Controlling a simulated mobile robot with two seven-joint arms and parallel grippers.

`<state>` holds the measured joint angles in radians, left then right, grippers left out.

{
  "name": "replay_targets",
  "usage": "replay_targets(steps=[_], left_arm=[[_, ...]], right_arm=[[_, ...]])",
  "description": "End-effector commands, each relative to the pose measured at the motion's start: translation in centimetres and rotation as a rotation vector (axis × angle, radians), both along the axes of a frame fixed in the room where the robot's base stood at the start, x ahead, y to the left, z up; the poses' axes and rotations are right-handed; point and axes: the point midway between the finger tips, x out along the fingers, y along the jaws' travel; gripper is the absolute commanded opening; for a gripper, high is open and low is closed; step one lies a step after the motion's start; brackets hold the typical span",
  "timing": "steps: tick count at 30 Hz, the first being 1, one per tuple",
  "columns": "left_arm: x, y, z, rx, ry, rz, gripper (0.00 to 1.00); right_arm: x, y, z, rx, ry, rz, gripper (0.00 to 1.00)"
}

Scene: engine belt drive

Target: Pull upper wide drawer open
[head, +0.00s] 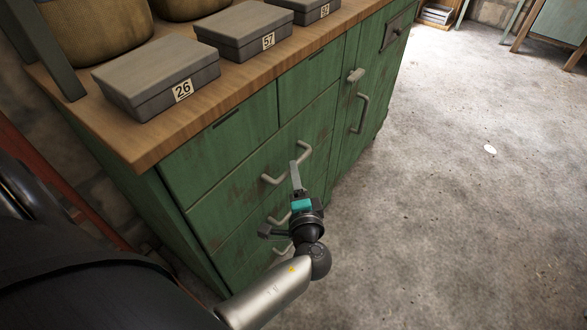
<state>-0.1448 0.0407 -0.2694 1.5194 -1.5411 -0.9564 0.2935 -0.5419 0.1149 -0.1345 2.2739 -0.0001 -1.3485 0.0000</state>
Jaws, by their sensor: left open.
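The upper wide drawer (232,198) is a worn green front in the cabinet, below two small top drawers. It looks flush with the cabinet face. Its pale bar handle (305,150) sits near the middle of the front. My left gripper (296,174) is open, with its pale finger overlapping the handle in the picture. I cannot tell whether it touches the handle or whether the bar lies between the fingers. The gripper and wrist hide part of the drawers below. My right gripper is out of view.
The wooden top (120,137) carries grey boxes (158,80) labelled with numbers. A cabinet door with a vertical handle (360,114) is to the right. The concrete floor (460,220) in front is clear apart from a small white scrap.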

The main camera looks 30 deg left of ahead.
Motion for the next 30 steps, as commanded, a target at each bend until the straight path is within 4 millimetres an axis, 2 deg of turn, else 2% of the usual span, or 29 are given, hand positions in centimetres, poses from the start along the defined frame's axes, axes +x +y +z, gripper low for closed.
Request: replay_targets(steps=[3,9,20,30], left_arm=[[1.6,1.3,-0.4,0.001,-0.001,0.0,0.5],[3.0,2.5,-0.6,0.001,0.001,0.0,0.5],[3.3,2.7,-0.6,0.0,0.001,0.0,0.5],[3.2,2.7,-0.6,0.0,0.001,0.0,0.12]], right_arm=[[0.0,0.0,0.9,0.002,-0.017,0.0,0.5],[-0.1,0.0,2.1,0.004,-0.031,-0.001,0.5],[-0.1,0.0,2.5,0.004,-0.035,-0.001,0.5],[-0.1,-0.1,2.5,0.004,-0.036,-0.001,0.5]])
